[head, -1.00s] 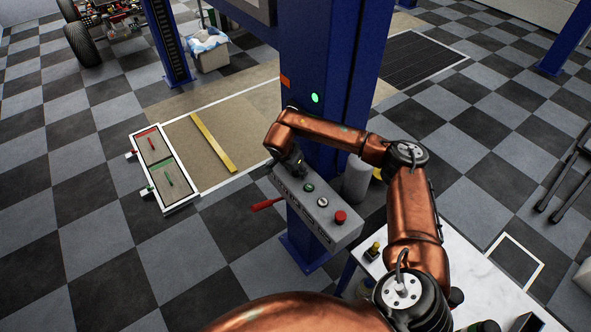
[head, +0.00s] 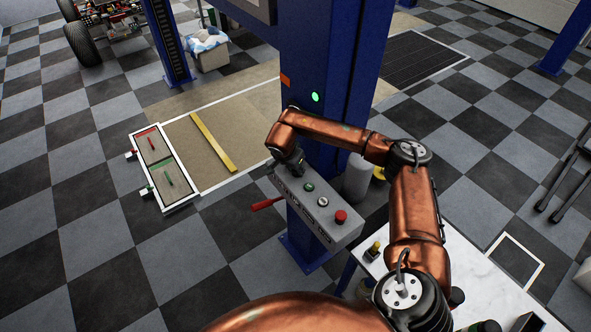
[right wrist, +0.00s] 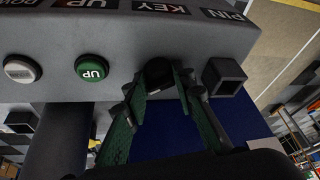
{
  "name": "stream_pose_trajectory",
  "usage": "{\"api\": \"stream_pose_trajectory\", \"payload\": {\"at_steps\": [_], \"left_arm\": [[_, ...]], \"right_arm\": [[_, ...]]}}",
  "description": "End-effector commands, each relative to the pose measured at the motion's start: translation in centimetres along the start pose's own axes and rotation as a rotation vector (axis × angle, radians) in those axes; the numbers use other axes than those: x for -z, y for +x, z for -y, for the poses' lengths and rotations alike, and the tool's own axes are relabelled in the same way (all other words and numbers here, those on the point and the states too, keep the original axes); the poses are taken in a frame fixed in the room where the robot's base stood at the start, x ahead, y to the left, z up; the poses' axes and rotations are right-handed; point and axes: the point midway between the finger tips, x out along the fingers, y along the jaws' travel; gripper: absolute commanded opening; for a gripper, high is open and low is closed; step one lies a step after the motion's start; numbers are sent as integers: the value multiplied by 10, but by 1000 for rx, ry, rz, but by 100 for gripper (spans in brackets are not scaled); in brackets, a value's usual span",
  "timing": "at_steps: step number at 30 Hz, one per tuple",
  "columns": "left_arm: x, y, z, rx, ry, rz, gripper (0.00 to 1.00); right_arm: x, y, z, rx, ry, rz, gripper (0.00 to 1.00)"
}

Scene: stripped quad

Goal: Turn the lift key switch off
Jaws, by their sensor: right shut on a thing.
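The lift's grey control box (head: 345,234) is fixed to the blue column. In the right wrist view, the black round key switch (right wrist: 159,70) sits below the "KEY" label (right wrist: 162,7). My right gripper (right wrist: 162,88) has its green-lined fingers on either side of the switch and is shut on it. In the head view, my right gripper (head: 297,167) is at the far left end of the box and hides the switch. Which way the key points cannot be told. My left gripper is not in view.
Beside the switch are a green "UP" button (right wrist: 90,68), a white button (right wrist: 22,69) and a square black socket (right wrist: 224,77). A green lamp (head: 315,97) glows on the column.

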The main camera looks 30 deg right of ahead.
Motion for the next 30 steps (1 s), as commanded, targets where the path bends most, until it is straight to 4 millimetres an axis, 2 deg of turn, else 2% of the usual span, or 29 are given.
{"api": "stream_pose_trajectory", "payload": {"at_steps": [18,30], "left_arm": [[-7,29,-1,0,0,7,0],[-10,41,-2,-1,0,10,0]], "right_arm": [[2,3,-4,196,-473,22,0],[3,2,-5,321,-770,37,0]]}}
